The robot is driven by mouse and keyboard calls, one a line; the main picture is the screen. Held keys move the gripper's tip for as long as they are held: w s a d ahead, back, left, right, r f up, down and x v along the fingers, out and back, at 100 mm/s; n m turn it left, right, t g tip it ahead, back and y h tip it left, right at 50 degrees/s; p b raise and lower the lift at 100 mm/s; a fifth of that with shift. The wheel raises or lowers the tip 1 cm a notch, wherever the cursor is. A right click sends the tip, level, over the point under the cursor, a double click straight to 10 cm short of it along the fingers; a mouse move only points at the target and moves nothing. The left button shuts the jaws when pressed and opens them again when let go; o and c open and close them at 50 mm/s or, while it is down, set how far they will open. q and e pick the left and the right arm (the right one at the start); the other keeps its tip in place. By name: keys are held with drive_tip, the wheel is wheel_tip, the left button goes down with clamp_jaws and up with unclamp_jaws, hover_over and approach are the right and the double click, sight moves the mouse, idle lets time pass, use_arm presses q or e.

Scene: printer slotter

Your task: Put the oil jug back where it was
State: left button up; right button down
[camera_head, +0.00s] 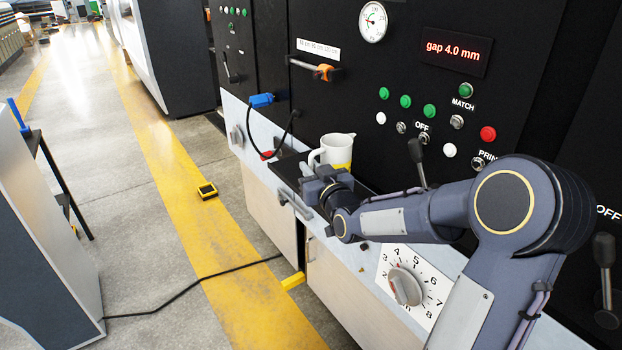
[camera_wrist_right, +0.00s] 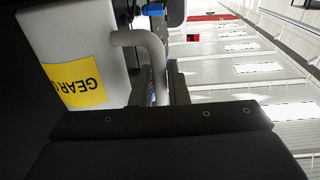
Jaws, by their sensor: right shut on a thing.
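The oil jug (camera_head: 338,148) is white with a spout and a yellow band, and appears upright over the dark tray (camera_head: 284,170) on the machine's ledge. My right gripper (camera_head: 312,178) is in front of it and hides its lower part. In the right wrist view the jug (camera_wrist_right: 75,35) fills the left side, with a yellow "GEAR" label. There my right gripper (camera_wrist_right: 158,82) is shut on the jug's handle (camera_wrist_right: 150,45). I cannot tell whether the jug's base touches the tray. My left gripper is not in view.
Blue (camera_head: 261,100) and red (camera_head: 266,155) cable connectors lie left of the jug. The black control panel (camera_head: 400,75) with buttons and a lever (camera_head: 419,165) rises behind. A small yellow-black box (camera_head: 208,191) lies on the floor.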

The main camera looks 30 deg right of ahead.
drive_tip(key=f, duration=0.3)
drive_tip(key=shift+w+f, duration=0.2)
drive_tip(key=shift+f, duration=0.1)
drive_tip(key=shift+f, duration=0.1)
drive_tip(key=c, duration=1.4)
unclamp_jaws()
